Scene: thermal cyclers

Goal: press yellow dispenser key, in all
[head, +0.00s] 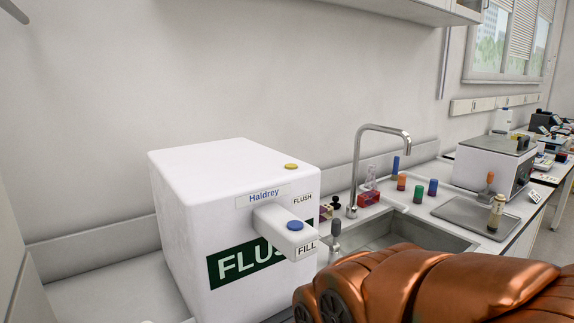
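A white box-shaped dispenser (180,200) labelled "Haldrey" stands on the bench at the centre left. Its yellow key (291,166) is a small round button on the top face, near the right edge, above a "FLUSH" label. A blue key (295,225) sits on the top of the spout (272,219) that juts from the front, beside a "FILL" label. Nothing touches the yellow key. A copper-coloured part of my arm fills the lower right; my gripper is not in view.
A sink (410,236) with a tall curved tap (357,150) lies right of the dispenser, partly hidden by my arm. Coloured bottles stand behind it. A white-and-grey instrument (485,165) stands farther right. A wall cupboard (420,8) hangs above. The space above the dispenser is clear.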

